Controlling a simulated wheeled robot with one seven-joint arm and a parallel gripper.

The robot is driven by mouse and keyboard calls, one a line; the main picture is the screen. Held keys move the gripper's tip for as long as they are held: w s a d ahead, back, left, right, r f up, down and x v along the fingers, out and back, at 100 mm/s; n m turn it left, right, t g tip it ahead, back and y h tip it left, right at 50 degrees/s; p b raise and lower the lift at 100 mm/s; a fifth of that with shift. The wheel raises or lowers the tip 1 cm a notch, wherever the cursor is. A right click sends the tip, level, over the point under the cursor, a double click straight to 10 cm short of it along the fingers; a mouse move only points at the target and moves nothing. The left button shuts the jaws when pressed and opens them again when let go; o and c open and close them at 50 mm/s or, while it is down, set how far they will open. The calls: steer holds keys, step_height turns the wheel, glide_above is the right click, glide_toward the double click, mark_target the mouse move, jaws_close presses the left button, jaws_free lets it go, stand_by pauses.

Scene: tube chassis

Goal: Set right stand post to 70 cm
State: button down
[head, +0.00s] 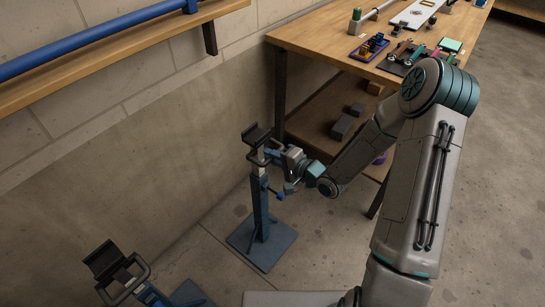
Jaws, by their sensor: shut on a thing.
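The right stand post (262,208) is a blue upright on a square blue base plate (247,248) on the floor, close to the wall. A dark cradle head (257,136) tops it on a lighter inner post. My gripper (271,156) is at the upper part of this stand, just below the head, and shut on it. The exact part between the fingers is too small to tell. A blue-tipped handle (279,195) sticks out from the post below my gripper. I see no readable height scale. A second stand (120,272) shows at the lower left, partly cut off.
A wooden workbench (310,37) with tools stands behind my arm, with a lower shelf (312,125) holding dark blocks (343,127). A wall shelf (110,50) at the upper left bears a long blue tube (85,45). Floor at the right is clear.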

steer(key=c, duration=1.5)
jaws_free()
steer(key=shift+d, duration=0.1)
steer(key=p+v, duration=0.2)
steer(key=v, duration=1.1)
steer(key=shift+s+d, duration=0.2)
steer(key=shift+d, duration=0.05)
